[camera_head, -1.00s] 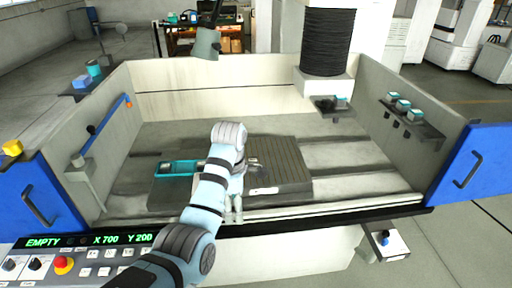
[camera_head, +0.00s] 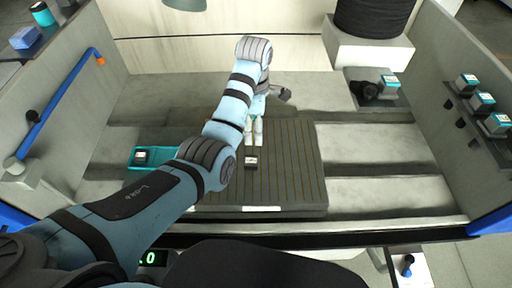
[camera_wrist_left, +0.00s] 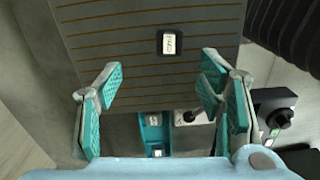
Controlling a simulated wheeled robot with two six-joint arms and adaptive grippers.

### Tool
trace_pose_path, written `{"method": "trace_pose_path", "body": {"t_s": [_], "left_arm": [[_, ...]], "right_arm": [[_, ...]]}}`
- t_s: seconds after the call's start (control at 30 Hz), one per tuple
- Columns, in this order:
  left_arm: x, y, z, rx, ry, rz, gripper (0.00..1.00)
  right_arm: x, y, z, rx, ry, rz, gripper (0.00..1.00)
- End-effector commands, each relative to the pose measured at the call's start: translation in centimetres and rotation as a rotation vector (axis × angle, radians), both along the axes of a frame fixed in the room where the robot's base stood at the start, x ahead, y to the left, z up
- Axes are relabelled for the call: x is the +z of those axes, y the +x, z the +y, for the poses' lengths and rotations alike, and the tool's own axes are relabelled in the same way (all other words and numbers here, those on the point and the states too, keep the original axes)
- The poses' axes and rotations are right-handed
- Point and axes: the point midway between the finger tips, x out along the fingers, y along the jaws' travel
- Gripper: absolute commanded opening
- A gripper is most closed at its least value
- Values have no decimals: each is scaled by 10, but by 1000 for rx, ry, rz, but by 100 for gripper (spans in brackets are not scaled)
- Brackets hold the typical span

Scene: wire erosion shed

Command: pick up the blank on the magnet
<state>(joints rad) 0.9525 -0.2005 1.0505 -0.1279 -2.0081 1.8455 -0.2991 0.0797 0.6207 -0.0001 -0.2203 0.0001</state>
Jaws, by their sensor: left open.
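The blank (camera_head: 251,162), a small dark block with a white label, lies on the grooved dark magnet plate (camera_head: 295,165). It also shows in the left wrist view (camera_wrist_left: 170,42), clear of the plate's edge. My left gripper (camera_head: 254,138) is above the magnet, just beyond the blank in the head view. In the left wrist view its teal-padded fingers (camera_wrist_left: 162,75) are spread wide with nothing between them, and the blank appears just past the fingertips. My right gripper is in neither view.
A teal tray (camera_head: 132,166) with labelled blocks sits left of the magnet. A ledge with a dark round part (camera_head: 365,91) stands back right. Several teal blocks (camera_head: 481,102) sit on the right wall's shelf. The tank walls (camera_head: 62,110) enclose the space.

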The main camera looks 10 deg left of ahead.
Motion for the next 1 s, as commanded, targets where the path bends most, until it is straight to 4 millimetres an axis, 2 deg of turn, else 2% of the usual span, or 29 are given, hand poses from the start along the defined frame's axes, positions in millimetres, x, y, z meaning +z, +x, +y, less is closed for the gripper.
{"method": "trace_pose_path", "body": {"t_s": [0.03, 0.07, 0.3, 0.47, 0.63, 0.73, 0.9, 1.0], "left_arm": [[-17, -2, 0, 0, 0, 1, 62], [-25, -2, 0, 0, 0, 0, 62], [-79, -3, 1, 0, 1, 3, 62], [-100, -4, 3, 1, 1, 4, 62], [-134, -6, 8, 0, -1, 4, 62], [-143, -6, 8, 0, 0, 2, 62], [-142, -6, 8, 0, 0, 1, 62], [-142, -6, 8, 0, 0, 1, 47]], "right_arm": [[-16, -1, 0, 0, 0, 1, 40], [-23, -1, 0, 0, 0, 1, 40], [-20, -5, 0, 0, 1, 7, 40], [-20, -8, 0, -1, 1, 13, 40], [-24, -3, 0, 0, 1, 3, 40], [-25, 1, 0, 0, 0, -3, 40], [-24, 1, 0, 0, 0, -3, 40], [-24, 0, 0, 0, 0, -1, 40]]}}
